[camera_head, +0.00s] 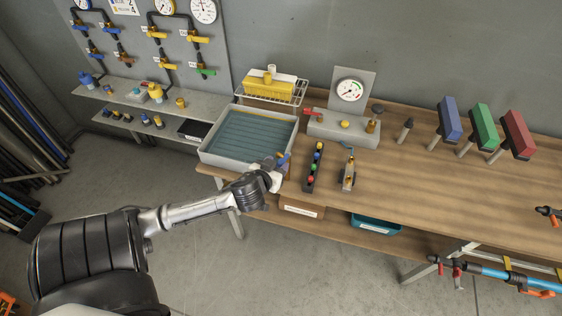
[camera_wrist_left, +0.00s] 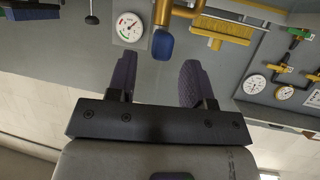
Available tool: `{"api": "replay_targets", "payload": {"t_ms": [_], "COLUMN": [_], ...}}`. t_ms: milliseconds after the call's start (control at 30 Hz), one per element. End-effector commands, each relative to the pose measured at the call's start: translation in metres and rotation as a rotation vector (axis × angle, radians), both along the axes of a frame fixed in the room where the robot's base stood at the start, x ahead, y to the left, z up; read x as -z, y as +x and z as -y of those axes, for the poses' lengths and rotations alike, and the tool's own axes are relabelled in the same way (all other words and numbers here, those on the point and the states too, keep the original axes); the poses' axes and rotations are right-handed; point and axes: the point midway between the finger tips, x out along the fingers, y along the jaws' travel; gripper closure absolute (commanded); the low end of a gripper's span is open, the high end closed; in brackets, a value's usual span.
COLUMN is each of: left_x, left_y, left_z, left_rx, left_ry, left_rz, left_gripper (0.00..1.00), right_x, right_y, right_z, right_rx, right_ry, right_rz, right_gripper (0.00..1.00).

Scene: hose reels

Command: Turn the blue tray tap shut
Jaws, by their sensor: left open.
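The tray (camera_head: 225,164) is a pale grey, shallow rectangular basin at the left end of the wooden bench. Its tap has a blue handle (camera_head: 283,158) at the tray's front right corner, partly hidden by my gripper. In the left wrist view, the blue handle (camera_wrist_left: 166,45) hangs from a brass body (camera_wrist_left: 162,14), ahead of and roughly between my fingertips, with no contact visible. My left gripper (camera_head: 269,162) is open and empty; its two dark, ribbed fingers are spread in the left wrist view (camera_wrist_left: 156,73). My right gripper is not in view.
A rack of coloured balls (camera_head: 313,167) and a small brass fitting (camera_head: 348,172) stand right of the tap.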

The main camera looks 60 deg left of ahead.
Motion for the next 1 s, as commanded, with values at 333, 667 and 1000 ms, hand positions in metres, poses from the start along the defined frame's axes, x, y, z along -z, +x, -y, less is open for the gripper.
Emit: {"api": "replay_targets", "payload": {"t_ms": [333,667,1000], "left_x": [0.012,0.013,0.013], "left_y": [0.024,0.026,0.026], "left_z": [-0.016,-0.018,-0.018], "left_rx": [0.001,0.0,0.0], "left_ry": [-0.001,-0.001,-0.001], "left_rz": [0.002,0.001,0.001], "left_gripper": [0.53,0.53,0.81], "right_x": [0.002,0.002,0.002], "right_y": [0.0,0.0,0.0], "right_z": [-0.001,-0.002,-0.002], "right_rx": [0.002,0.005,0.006], "right_ry": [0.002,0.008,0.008], "right_rz": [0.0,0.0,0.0], "right_gripper": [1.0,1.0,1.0]}}
